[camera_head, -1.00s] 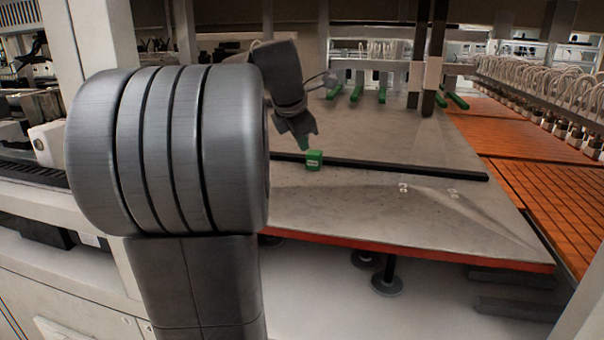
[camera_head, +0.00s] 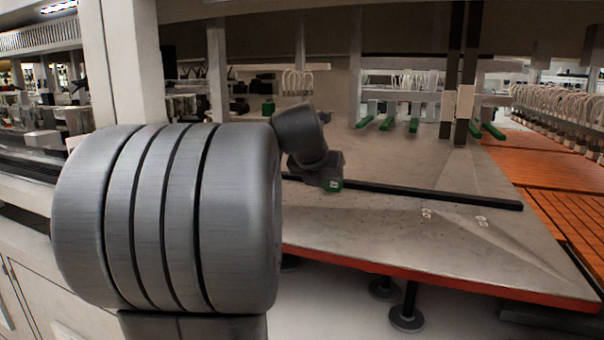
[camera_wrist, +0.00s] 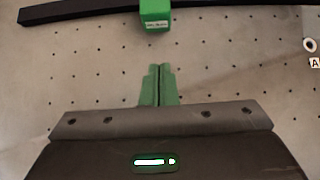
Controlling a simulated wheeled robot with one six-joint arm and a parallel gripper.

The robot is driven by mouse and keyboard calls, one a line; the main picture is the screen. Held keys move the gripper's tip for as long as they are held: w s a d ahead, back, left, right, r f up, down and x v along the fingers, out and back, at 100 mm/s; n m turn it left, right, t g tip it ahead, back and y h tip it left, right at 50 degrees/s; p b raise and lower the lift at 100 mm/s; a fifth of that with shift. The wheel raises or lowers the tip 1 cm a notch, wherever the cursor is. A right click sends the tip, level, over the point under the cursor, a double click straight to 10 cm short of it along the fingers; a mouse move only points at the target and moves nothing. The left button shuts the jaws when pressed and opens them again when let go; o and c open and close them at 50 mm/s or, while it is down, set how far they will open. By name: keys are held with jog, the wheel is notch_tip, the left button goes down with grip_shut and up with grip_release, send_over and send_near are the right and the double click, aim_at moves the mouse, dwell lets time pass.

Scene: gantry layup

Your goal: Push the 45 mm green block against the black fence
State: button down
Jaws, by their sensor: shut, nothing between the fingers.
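The green block (camera_wrist: 155,16) with a white label sits on the plate at the top of the wrist view. The black fence (camera_wrist: 75,13) runs behind it, showing on both sides. I cannot tell whether block and fence touch. My gripper (camera_wrist: 157,68) has green fingers, shut with nothing between them. Its tips point at the block's labelled face, with a strip of bare plate between. In the head view, my gripper (camera_head: 322,178) covers most of the block (camera_head: 334,185); only a small green part shows. The fence (camera_head: 430,193) extends to the right there.
The grey perforated plate (camera_head: 400,240) is clear in front of the fence. Green bars (camera_head: 388,123) lie at its back edge beside dark uprights (camera_head: 463,80). Orange slatted panels (camera_head: 555,165) lie to the right. A round marker (camera_wrist: 310,45) is at the wrist view's right edge.

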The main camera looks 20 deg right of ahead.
aim_at(333, 184)
jog(key=w+d, duration=0.1)
jog(key=w+d+f, duration=0.2)
jog(key=w, duration=0.1)
jog(key=shift+f, duration=0.1)
jog(key=shift+w+d, duration=0.35)
jog(key=shift+w, duration=0.15)
jog(key=shift+p, duration=0.45)
jog(key=shift+w+d+r+p, duration=0.25)
jog(key=shift+w+r+p, duration=0.1)
jog(key=shift+p, duration=0.7)
jog(key=shift+f, duration=0.35)
jog(key=shift+a, duration=0.1)
